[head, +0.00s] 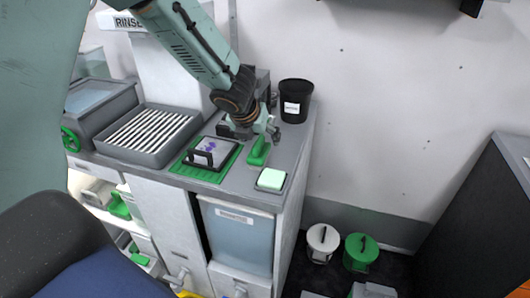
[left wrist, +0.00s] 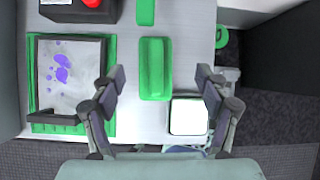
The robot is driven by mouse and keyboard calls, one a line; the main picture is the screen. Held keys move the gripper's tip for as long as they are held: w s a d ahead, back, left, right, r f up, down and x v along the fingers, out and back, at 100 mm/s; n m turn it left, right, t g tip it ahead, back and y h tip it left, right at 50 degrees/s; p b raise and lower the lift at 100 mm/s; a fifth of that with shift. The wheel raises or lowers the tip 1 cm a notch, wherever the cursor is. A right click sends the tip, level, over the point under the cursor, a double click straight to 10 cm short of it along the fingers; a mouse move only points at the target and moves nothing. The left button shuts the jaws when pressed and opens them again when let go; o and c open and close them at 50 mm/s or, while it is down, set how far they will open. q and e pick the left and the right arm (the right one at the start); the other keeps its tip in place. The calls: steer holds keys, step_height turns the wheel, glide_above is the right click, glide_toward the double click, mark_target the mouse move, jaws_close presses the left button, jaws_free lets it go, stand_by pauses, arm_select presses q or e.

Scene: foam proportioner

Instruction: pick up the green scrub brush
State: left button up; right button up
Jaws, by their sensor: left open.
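The green scrub brush (head: 259,151) lies on the grey counter, right of the framed pad on the green mat. In the left wrist view the brush (left wrist: 155,68) is a green block with a raised lengthwise handle. My left gripper (head: 268,128) is over the counter at the brush and partly covers its far end in the head view. In the left wrist view its two fingers (left wrist: 160,80) are spread wide, with the brush showing between them and nothing gripped. The height gap cannot be told. My right gripper is not in view.
A pale green sponge in a dark tray (head: 258,186) sits near the counter's front corner. A black tub (head: 295,101) stands at the back. The green mat (head: 178,169) with the framed pad and a ribbed grey tray (head: 159,158) are to the left. Lidded buckets stand on the floor.

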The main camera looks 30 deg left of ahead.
mark_target(262, 147)
arm_select(q)
steer(key=shift+s+d+r+m, duration=0.25)
steer(key=shift+d+r+m, duration=0.05)
steer(key=shift+m, duration=0.1)
steer(key=shift+d+y, duration=0.15)
steer(key=shift+y, duration=0.15)
steer(key=x, duration=0.4)
steer(key=a+b+x, duration=0.1)
steer(key=x, duration=0.1)
steer(key=shift+w+f, duration=0.1)
steer(key=shift+f, duration=0.2)
steer(key=shift+w+f, duration=0.2)
steer(key=shift+w+a+f, duration=0.2)
steer(key=shift+a+f, duration=0.1)
steer(key=shift+f, duration=0.05)
steer(key=shift+d+r, duration=0.2)
steer(key=shift+d, duration=0.05)
steer(key=c, duration=0.5)
steer(key=shift+a+f, duration=0.15)
steer(key=shift+a, duration=0.05)
steer(key=c, duration=0.4)
steer(key=shift+d, duration=0.15)
steer(key=c, duration=0.4)
